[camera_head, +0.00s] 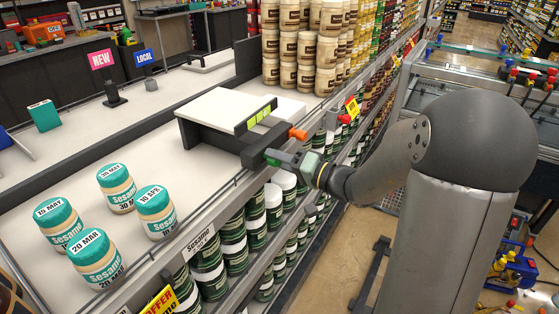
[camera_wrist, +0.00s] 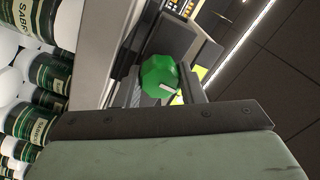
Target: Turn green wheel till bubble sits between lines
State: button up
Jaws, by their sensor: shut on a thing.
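The green wheel (camera_wrist: 160,77) is a faceted knob with a pale mark on its lower right. It sits between the two dark fingers of my gripper (camera_wrist: 161,88), which is shut on it. In the head view my gripper (camera_head: 270,156) reaches the front of a white-topped levelling device (camera_head: 215,108) on the shelf, and the wheel is hidden there. The device's yellow-green level vial (camera_head: 260,117) shows dark dividing marks. It is too small to tell where the bubble is. An orange knob (camera_head: 297,134) sticks out at the device's right end.
Several teal-lidded Sesame jars (camera_head: 121,187) stand on the white shelf top (camera_head: 100,140) at the left. Stacked tan jars (camera_head: 290,46) stand behind the device. Dark jars (camera_head: 233,226) fill the shelf below my gripper.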

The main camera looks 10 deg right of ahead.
jog(key=m+b, duration=0.1)
jog(key=m, duration=0.1)
jog(key=shift+f+m, duration=0.15)
jog(key=shift+m, duration=0.25)
jog(key=m+b, duration=0.1)
jog(key=m, duration=0.2)
jog(key=shift+m, duration=0.3)
jog(key=m, duration=0.3)
jog(key=shift+m, duration=1.9)
jog(key=o, duration=1)
jog(key=shift+d, duration=0.1)
jog(key=b+v, duration=0.1)
jog(key=v, duration=1.6)
jog(key=shift+s+d+r, duration=0.15)
jog(key=shift+r, duration=0.1)
